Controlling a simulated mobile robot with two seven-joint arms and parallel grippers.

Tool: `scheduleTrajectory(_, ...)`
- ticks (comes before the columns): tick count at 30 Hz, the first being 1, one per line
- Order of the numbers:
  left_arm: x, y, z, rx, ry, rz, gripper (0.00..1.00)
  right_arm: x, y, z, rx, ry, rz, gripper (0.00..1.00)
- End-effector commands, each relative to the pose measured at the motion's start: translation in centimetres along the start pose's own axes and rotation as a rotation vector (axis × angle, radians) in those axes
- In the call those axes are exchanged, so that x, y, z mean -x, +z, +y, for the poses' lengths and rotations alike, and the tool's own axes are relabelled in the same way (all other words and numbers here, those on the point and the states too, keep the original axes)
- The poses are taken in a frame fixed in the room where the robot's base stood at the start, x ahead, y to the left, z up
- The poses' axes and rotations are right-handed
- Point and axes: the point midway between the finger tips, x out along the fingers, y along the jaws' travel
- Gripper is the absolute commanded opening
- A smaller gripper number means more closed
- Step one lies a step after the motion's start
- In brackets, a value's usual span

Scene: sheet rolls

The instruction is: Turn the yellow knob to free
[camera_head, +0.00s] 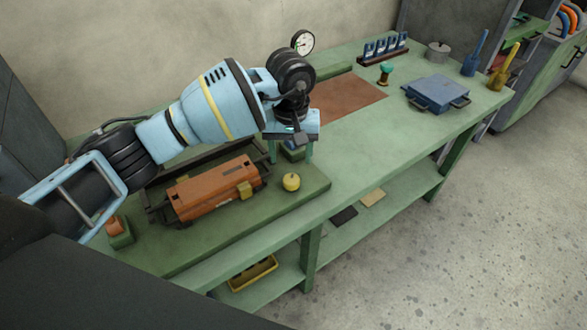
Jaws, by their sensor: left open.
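The yellow knob (291,182) is a small round knob on the green base plate, at the front right of the machine. My left gripper (291,153) is open above and behind the knob in this view, its two fingers pointing down. It looks empty and apart from the knob. The sheet roll machine has an orange body (213,188) in a dark frame, with a small yellow block (244,190) at its right end. My left arm covers part of the machine's back and right side. My right gripper is not in view.
The green bench (350,150) holds a blue box with handles (437,92), a grey pot (438,50), a rack of blue items (384,46) and a round gauge (303,42). An orange button (114,227) sits at the left. The bench's front strip is clear.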

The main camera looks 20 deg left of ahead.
Motion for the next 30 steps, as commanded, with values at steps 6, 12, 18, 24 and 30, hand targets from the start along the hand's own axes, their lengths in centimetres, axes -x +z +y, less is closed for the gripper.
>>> scheduleTrajectory(6, -2.4, 0.1, 0.1, 0.0, 0.001, -0.004, 0.59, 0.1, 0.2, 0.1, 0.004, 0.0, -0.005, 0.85)
scheduleTrajectory(12, -5.4, 0.1, 0.1, 0.001, 0.003, -0.003, 0.59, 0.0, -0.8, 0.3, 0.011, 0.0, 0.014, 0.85)
scheduleTrajectory(18, -7.2, 0.1, 0.1, 0.001, 0.004, -0.001, 0.59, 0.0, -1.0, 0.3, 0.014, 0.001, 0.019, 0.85)
scheduleTrajectory(24, -7.7, 0.1, 0.1, 0.0, 0.004, -0.001, 0.59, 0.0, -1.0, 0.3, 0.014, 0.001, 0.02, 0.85)
scheduleTrajectory(30, -7.7, 0.1, 0.1, 0.0, 0.004, -0.001, 0.53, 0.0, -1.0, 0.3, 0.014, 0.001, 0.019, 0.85)
